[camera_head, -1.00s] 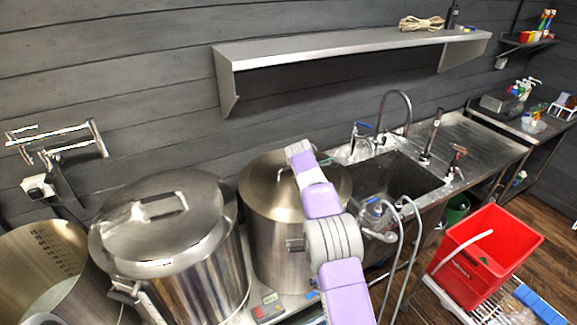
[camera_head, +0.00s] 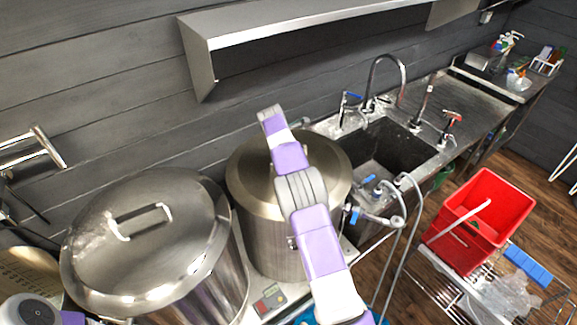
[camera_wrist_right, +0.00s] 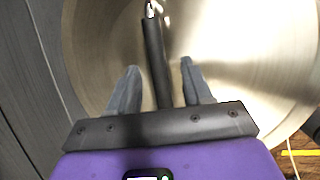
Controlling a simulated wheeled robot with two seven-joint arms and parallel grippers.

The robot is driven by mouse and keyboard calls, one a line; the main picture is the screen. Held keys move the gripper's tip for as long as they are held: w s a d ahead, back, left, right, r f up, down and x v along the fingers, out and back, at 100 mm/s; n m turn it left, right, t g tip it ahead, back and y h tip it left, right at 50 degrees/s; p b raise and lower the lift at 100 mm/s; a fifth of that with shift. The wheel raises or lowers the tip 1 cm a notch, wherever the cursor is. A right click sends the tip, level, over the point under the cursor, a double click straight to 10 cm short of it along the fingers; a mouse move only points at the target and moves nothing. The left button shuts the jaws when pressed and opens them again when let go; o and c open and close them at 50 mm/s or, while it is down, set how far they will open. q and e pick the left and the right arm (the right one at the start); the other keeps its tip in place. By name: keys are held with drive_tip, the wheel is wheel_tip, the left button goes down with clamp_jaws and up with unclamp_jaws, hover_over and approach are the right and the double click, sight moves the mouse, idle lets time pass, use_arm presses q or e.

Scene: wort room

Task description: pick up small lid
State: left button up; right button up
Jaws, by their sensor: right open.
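The small lid (camera_head: 328,165) is a round brushed-metal lid on the middle pot (camera_head: 270,245). My right arm reaches across it and hides its middle in the head view. In the right wrist view the lid (camera_wrist_right: 235,40) fills most of the picture, with a dark bar handle (camera_wrist_right: 154,50) running lengthwise. My right gripper (camera_wrist_right: 158,68) is open, its two grey fingers on either side of the handle with gaps. I cannot tell how far above the lid the fingertips are. My left gripper is not in view.
A larger lidded pot (camera_head: 195,285) stands close on the left. A sink (camera_head: 385,155) with a tap and hoses lies to the right. A metal shelf (camera_head: 290,30) juts from the wall above. A red bin (camera_head: 480,220) sits on a wire rack at right.

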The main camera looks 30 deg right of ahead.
drive_tip(key=shift+x, duration=1.05)
clamp_jaws()
drive_tip(key=shift+w+r, duration=0.15)
drive_tip(key=shift+r, duration=0.05)
